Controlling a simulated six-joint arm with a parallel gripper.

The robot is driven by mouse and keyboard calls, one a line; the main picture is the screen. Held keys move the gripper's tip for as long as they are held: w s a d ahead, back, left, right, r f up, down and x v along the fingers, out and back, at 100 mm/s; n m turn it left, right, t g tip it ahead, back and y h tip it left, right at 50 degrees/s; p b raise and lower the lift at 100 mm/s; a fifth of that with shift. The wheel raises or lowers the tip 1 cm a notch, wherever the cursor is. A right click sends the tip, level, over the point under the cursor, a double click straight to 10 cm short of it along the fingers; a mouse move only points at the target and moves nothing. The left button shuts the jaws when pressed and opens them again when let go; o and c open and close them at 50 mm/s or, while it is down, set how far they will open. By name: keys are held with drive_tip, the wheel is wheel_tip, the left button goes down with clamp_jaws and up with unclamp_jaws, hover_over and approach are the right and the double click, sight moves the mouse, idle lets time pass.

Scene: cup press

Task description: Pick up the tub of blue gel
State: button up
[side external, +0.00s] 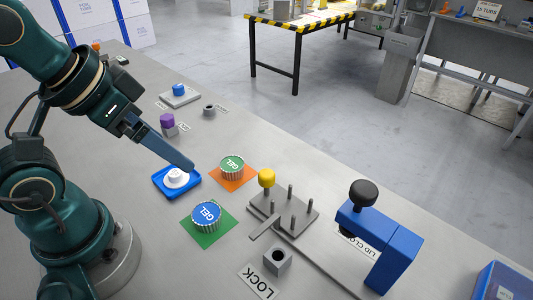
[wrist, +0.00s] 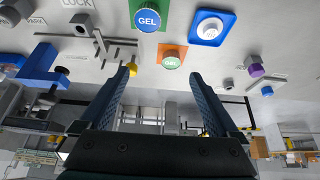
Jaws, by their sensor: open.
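The tub of blue gel (side external: 207,216) stands on a green square mat (side external: 228,221), with a round blue lid marked GEL. It also shows at the top of the wrist view (wrist: 148,18). A second tub with a green GEL lid (side external: 232,167) stands on an orange mat (side external: 247,182) behind it. My gripper (side external: 192,169) is above the table, near the white round piece in the blue tray and apart from the blue tub. In the wrist view my gripper (wrist: 163,75) has its two fingers spread with nothing between them.
A blue tray (side external: 159,183) with a white round piece (side external: 176,177) lies left of the tubs. A pegged plate with a yellow knob (side external: 267,178) and a blue press with a black knob (side external: 363,192) stand to the right. A grey block (side external: 278,261) is by the LOCK label.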

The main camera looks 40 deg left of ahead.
drive_tip(key=n+g, duration=0.2)
drive_tip(key=g, duration=0.4)
hover_over(207, 212)
drive_tip(key=w, duration=0.1)
wheel_tip(207, 212, down, 9)
drive_tip(key=shift+w+a+f, duration=0.1)
drive_tip(key=shift+a, duration=0.05)
drive_tip(key=shift+s+f+g, duration=0.2)
drive_tip(key=shift+f+g, duration=0.05)
drive_tip(key=shift+f, duration=0.25)
drive_tip(key=shift+s+f+g, duration=0.2)
drive_tip(key=shift+f+g, duration=0.05)
drive_tip(key=shift+f, duration=0.2)
drive_tip(key=shift+s+f, duration=0.2)
drive_tip(key=shift+f, duration=1.95)
drive_tip(key=c, duration=1.4)
drive_tip(key=shift+r, duration=0.1)
